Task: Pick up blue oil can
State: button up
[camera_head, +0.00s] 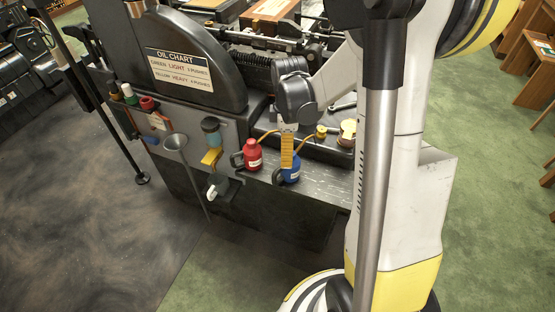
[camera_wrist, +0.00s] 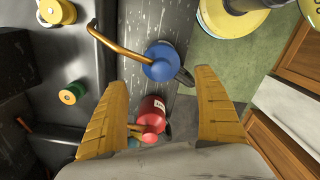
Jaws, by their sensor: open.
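The blue oil can (camera_head: 291,174), with a copper-coloured spout and dark handle, stands on the metal ledge of the machine. My gripper (camera_head: 287,164) points down over it, and its yellow fingers cover part of the can in the head view. In the wrist view the fingers (camera_wrist: 161,77) are spread wide and empty. The blue can (camera_wrist: 160,62) shows between and just beyond the fingertips, its spout running up-left and its handle to the right. I cannot tell the exact height gap between fingertips and can.
A red oil can (camera_head: 252,155) stands close left of the blue one; it lies between the fingers in the wrist view (camera_wrist: 152,112). A cream-and-yellow can (camera_head: 348,130) stands further back. The machine's oil chart sign (camera_head: 182,70) rises behind.

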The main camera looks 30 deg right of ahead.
aim_at(289, 170)
jog(key=f+b, duration=0.1)
jog(key=f, duration=0.2)
jog(key=f+b, duration=0.1)
jog(key=f, duration=0.2)
jog(key=s+f+b, duration=0.1)
jog(key=f+b, duration=0.1)
jog(key=f, duration=0.1)
jog(key=shift+d, duration=0.35)
jog(key=c, duration=1.4)
